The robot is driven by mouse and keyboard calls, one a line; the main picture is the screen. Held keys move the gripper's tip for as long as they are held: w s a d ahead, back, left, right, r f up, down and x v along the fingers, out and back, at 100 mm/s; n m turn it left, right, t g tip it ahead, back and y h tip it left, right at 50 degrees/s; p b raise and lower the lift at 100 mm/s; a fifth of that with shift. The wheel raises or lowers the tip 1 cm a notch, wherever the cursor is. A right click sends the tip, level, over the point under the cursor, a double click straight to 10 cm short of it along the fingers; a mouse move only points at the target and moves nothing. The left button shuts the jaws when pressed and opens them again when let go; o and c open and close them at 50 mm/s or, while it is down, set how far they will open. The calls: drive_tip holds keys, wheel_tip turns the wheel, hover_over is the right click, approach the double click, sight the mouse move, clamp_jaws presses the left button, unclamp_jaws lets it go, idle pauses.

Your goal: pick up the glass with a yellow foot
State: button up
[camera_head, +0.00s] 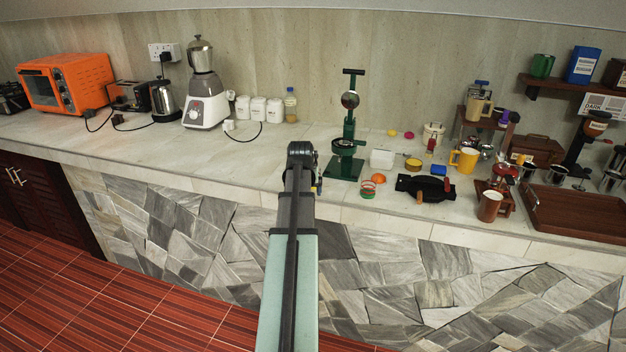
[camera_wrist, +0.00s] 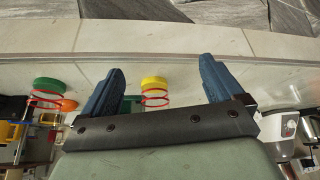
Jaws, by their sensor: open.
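The glass with a yellow foot (camera_wrist: 155,84) shows in the wrist view as a clear body with red rings and a yellow foot. It appears between my gripper's (camera_wrist: 161,66) two blue fingers, which are spread apart with nothing held. Whether the glass is actually between them in depth I cannot tell. In the head view I cannot make this glass out; my arm covers part of the counter. A similar glass with a green foot (camera_wrist: 47,84) stands to the left in the wrist view, and in the head view (camera_head: 367,188) right of my arm.
An orange item (camera_head: 379,178) lies by the green-footed glass. A green press (camera_head: 347,165) stands behind, with a white box (camera_head: 382,158) and a black item (camera_head: 426,188) to the right. The counter left of my arm is largely clear. Its front edge is close.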

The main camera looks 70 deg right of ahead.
drive_tip(key=d+r+h, duration=0.1)
drive_tip(key=d+r, duration=0.6)
drive_tip(key=r, duration=0.5)
drive_tip(key=shift+m, duration=0.6)
drive_tip(key=shift+s+a+f+x, duration=0.15)
drive_tip(key=shift+a+x, duration=0.1)
drive_tip(key=shift+x, duration=2.1)
drive_tip(key=shift+s+a+f+x, duration=0.15)
drive_tip(key=shift+a+x, duration=0.05)
drive_tip(key=shift+x, duration=2.1)
drive_tip(key=shift+s+a+f+x, duration=0.15)
drive_tip(key=shift+a+x, duration=0.1)
drive_tip(key=shift+x, duration=2.1)
drive_tip(key=shift+c, duration=0.2)
drive_tip(key=c, duration=1.1)
